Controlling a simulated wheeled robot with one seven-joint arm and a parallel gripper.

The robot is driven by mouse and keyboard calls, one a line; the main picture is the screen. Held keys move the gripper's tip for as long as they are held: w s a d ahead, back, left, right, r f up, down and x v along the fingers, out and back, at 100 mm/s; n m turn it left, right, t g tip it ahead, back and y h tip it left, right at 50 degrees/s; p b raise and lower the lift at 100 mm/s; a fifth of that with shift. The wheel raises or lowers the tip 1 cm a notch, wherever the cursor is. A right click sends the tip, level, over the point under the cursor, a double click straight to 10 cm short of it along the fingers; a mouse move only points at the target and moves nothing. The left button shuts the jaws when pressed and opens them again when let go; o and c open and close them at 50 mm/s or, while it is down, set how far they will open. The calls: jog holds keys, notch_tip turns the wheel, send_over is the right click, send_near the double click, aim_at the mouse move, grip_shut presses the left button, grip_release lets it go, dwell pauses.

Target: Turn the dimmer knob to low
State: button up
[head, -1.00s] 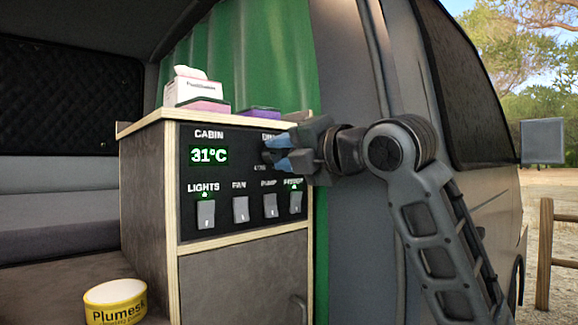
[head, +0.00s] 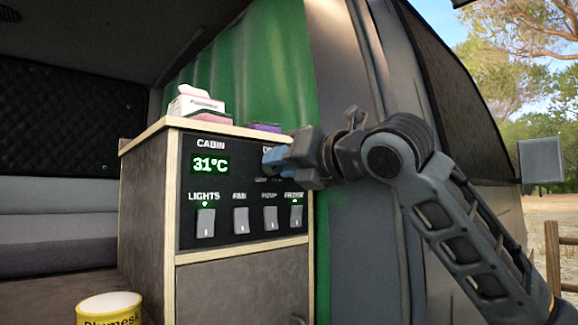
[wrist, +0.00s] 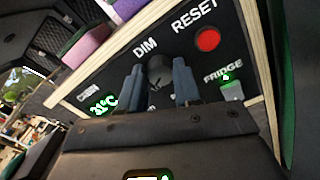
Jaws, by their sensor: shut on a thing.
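The dimmer knob (wrist: 160,72) is a dark round knob below the "DIM" label on the black control panel (head: 228,228). My gripper (wrist: 160,84) is shut on it, with one blue-grey finger on each side. In the head view my gripper (head: 272,157) reaches in from the right and hides the knob and most of its label. A pale mark shows below the knob in the wrist view; I cannot read the knob's setting.
A red reset button (wrist: 208,40) sits right of the knob. The cabin display (head: 210,165) reads 31°C. Rocker switches line the panel below, including the fridge switch (head: 296,217). A tissue box (head: 197,102) stands on the cabinet top. A yellow roll (head: 110,310) sits lower left.

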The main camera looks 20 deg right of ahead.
jog(key=shift+d+r, duration=0.1)
dwell(0.3)
jog(key=o, duration=1)
jog(key=shift+o, duration=0.2)
jog(key=v, duration=0.8)
